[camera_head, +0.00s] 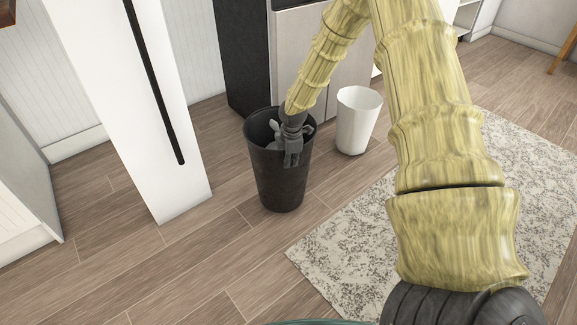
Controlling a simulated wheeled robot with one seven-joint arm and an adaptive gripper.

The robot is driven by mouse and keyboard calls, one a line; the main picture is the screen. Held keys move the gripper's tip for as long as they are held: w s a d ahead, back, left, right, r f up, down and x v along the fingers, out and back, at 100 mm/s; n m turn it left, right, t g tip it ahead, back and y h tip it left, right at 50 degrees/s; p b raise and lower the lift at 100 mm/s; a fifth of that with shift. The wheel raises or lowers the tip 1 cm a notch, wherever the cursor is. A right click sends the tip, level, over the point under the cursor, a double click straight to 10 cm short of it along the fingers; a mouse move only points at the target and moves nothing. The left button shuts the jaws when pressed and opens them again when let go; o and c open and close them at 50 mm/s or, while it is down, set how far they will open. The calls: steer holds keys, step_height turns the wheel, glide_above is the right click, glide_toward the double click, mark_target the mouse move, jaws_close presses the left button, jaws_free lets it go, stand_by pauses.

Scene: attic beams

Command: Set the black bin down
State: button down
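The black bin (281,186) stands upright in the middle of the head view, left of the white bin. My gripper (291,148) is at its rim, reaching down from above. One dark finger lies over the outside of the near wall, and other gripper parts show inside the opening. The gripper appears shut on the rim, though the contact is partly hidden. I cannot tell whether the bin's base touches the floor or hangs just above it.
A white bin (357,122) stands close to the right, before a grey-fronted cabinet (300,52). A white panel (137,95) rises at left. A patterned rug (345,245) lies at right. The wood floor (190,255) in front and left is clear.

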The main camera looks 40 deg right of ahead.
mark_target(290, 169)
steer(key=shift+w+f+b, duration=0.1)
steer(key=shift+f+b, duration=1)
steer(key=shift+f, duration=0.6)
steer(key=c, duration=2)
jaws_free()
steer(key=shift+c, duration=0.2)
steer(key=o, duration=0.4)
step_height(290, 169, up, 12)
steer(key=s+p, duration=0.2)
steer(key=p, duration=0.3)
steer(key=s+a+f+m+y, duration=0.2)
steer(key=s+a+f+m, duration=0.6)
steer(key=s+a+f, duration=1)
steer(key=s+a+f+m, duration=0.1)
steer(key=s+a+m, duration=0.2)
steer(key=s, duration=0.7)
steer(key=s+a+f+m+g+h, duration=0.1)
steer(key=s+a+f+m, duration=0.1)
steer(key=s, duration=0.9)
steer(key=shift+s+a+m+h, duration=0.2)
steer(key=shift+a+m+h, duration=0.1)
steer(key=shift+a+m, duration=0.55)
